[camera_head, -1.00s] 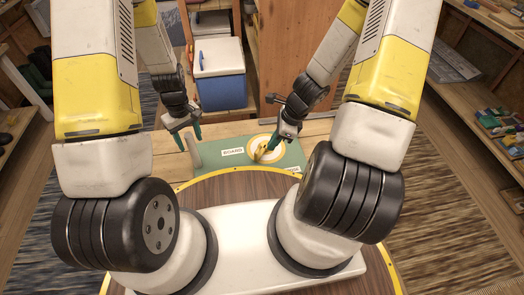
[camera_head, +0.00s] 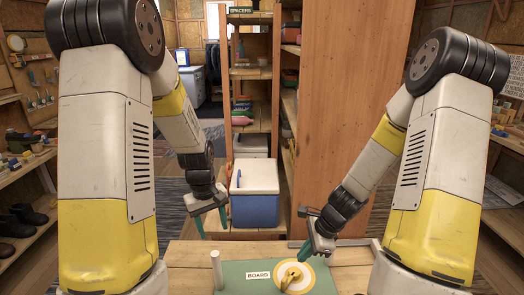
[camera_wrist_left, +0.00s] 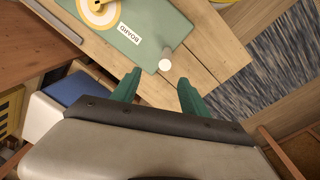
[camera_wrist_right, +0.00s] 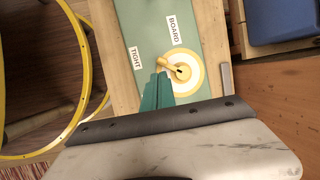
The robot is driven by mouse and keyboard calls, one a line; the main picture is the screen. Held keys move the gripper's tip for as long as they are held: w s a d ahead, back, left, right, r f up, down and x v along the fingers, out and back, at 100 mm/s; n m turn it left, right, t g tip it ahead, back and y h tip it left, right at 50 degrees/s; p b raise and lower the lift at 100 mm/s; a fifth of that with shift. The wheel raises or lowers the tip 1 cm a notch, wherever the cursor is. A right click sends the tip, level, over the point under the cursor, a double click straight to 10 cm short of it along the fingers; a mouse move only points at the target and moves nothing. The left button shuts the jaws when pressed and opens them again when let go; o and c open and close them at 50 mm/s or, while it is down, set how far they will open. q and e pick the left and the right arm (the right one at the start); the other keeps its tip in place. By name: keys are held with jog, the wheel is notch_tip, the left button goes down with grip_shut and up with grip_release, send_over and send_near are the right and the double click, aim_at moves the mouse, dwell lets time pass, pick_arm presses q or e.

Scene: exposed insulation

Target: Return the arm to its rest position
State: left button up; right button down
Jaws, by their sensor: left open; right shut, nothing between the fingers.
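My left gripper (camera_head: 211,224) hangs at the left above the wooden table, left of the blue cooler's front. Its green fingers are apart and empty in the left wrist view (camera_wrist_left: 157,84). My right gripper (camera_head: 303,257) is above the green mat (camera_head: 237,292), close to a yellow object (camera_head: 289,280) on a white disc with a yellow ring (camera_head: 305,280). In the right wrist view its green fingers (camera_wrist_right: 158,78) are together with nothing between them. The yellow object (camera_wrist_right: 181,72) lies beside them on the disc. Both my arms are bent, elbows high.
A pale cylinder (camera_head: 216,269) stands at the mat's left edge. A blue cooler with white lid (camera_head: 254,205) is behind the table (camera_head: 185,255). A wooden shelf unit (camera_head: 252,72) and tall wooden panel (camera_head: 340,110) rise behind. Side shelves (camera_head: 25,165) hold tools and boots.

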notch_tip(320, 180, up, 13)
jog(key=n+t, duration=0.1)
jog(key=n, duration=0.5)
pick_arm(q)
jog(key=s+r+m+t, duration=0.2)
jog(key=s+r, duration=0.6)
jog(key=r, duration=0.4)
jog(key=s+r+m+t+h, duration=0.1)
jog(key=s+r+m+t, duration=0.2)
jog(key=s+r, duration=0.5)
notch_tip(320, 180, up, 4)
jog(key=shift+s+a+f+m+h, duration=0.15)
jog(key=shift+s+m+h, duration=0.15)
jog(key=shift+m, duration=0.4)
pick_arm(e)
jog(key=s+r+n+t+h, duration=0.1)
jog(key=s+r+n, duration=0.5)
jog(key=r, duration=0.3)
jog(key=s+d+r+n+t, duration=0.1)
jog(key=s+r+n+t, duration=0.1)
jog(key=s+r+n, duration=0.4)
notch_tip(320, 180, up, 4)
jog(key=shift+s+f+h, duration=0.2)
jog(key=shift+s+h, duration=0.15)
jog(key=shift+h, duration=0.05)
pick_arm(q)
jog(key=shift+w, duration=0.1)
